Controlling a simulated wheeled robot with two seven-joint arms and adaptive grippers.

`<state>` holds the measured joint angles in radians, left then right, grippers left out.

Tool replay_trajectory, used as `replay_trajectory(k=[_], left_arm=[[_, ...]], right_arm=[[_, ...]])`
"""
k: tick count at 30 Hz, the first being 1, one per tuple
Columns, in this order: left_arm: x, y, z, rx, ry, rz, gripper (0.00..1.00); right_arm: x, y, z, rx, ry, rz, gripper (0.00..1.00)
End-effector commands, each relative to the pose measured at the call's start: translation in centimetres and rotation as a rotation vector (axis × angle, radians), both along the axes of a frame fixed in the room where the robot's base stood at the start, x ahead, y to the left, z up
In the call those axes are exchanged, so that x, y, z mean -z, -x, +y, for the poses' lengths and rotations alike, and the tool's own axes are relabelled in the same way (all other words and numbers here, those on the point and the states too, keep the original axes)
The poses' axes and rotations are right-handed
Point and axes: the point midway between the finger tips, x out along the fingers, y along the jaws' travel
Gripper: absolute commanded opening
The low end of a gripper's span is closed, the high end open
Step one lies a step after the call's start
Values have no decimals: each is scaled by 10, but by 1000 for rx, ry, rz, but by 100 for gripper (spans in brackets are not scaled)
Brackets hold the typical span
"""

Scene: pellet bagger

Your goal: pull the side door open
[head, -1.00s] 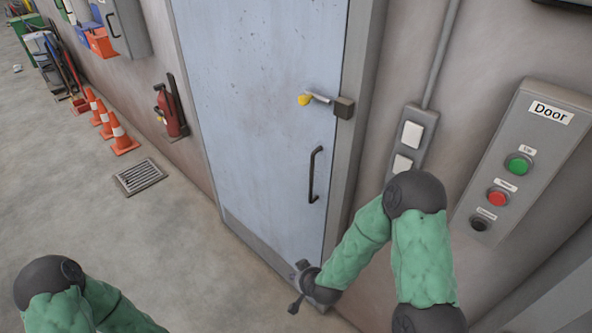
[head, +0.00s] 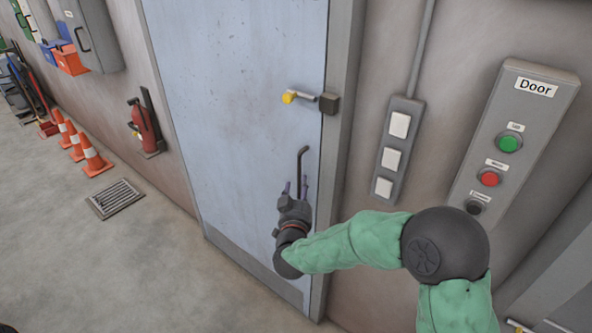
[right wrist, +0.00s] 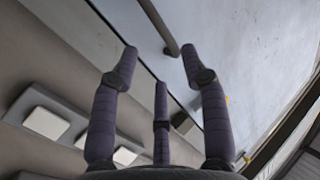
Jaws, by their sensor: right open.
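The side door (head: 235,110) is a pale blue-grey panel that looks shut in its grey frame. Its dark vertical pull handle (head: 301,160) sits near the right edge, and the lower part is hidden behind my gripper. Above it, a latch (head: 305,97) with a yellow tip reaches a dark block (head: 329,104) at the frame. My right gripper (head: 295,187) is open, in front of the handle's lower part, fingers pointing up. In the right wrist view the handle (right wrist: 160,26) passes between the fingertips (right wrist: 159,52), nearest the right one; contact cannot be told. My left gripper is out of view.
A white-switch panel (head: 391,157) and a Door button box (head: 520,130) are on the wall at right. A fire extinguisher (head: 145,125), orange cones (head: 93,158) and a floor drain (head: 116,198) are at left. The floor before the door is clear.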

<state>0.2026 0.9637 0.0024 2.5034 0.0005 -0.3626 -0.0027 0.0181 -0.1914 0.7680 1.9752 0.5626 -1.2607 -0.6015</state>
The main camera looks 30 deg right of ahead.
Motion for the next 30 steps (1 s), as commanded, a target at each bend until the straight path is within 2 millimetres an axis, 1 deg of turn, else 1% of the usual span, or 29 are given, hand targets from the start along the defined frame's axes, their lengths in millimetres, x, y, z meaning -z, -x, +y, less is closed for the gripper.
replay_trajectory(k=[4, 12, 18, 24, 30], left_arm=[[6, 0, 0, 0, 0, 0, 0], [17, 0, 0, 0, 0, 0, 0], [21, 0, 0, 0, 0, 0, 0], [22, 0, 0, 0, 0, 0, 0], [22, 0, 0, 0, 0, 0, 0]], right_arm=[[3, -17, -12, 2, -1, 2, 46], [3, -57, -39, 1, -2, 1, 46], [2, -77, -51, -2, -2, 2, 46], [1, -84, -56, -2, -2, 2, 46], [1, -84, -56, -2, -2, 3, 46]])
